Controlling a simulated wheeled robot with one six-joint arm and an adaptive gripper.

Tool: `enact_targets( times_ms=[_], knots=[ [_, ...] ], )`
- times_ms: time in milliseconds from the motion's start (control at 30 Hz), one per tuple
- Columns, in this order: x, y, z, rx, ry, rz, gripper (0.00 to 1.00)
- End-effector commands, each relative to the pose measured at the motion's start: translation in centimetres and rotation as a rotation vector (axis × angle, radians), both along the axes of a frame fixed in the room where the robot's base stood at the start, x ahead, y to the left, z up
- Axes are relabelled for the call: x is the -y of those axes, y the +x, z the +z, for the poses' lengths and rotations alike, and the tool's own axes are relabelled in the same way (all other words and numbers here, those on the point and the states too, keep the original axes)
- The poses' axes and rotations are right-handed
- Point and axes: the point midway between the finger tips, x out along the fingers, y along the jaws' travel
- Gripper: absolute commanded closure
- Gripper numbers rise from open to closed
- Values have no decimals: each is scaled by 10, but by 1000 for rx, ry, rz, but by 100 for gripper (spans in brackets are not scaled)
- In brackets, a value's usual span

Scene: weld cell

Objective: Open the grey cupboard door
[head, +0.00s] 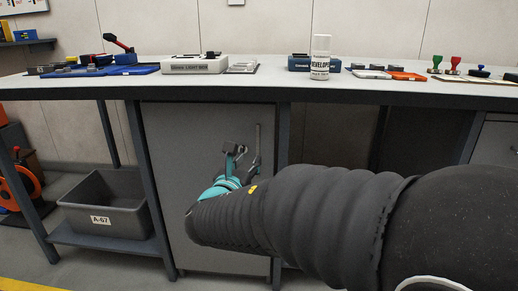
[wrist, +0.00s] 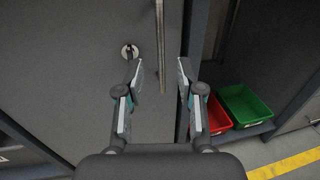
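The grey cupboard door (head: 178,135) is under the workbench and looks shut. Its upright bar handle (head: 258,138) is near the door's right edge. My gripper (head: 242,156) is in front of the door by the handle, partly hidden by my arm. In the wrist view my gripper (wrist: 160,66) is open, with one finger on each side of the handle (wrist: 161,40). Neither finger visibly touches the handle. I cannot tell how deep the bar sits between the fingers. A round lock (wrist: 130,51) is on the door (wrist: 80,60), left of the handle.
The workbench top (head: 130,84) overhangs the door and carries a white bottle (head: 320,58) and several tools. A bench leg (head: 150,190) stands left of the cupboard, beside a grey bin (head: 105,205). Green (wrist: 245,105) and red (wrist: 217,118) bins sit at right in the wrist view.

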Motion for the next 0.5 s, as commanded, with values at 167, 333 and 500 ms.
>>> enact_targets(
  times_ms=[167,333,500],
  knots=[
    [10,34,-2,-1,0,-6,63],
    [16,63,-1,-2,0,-4,63],
    [20,83,-1,-1,1,-2,63]
  ],
)
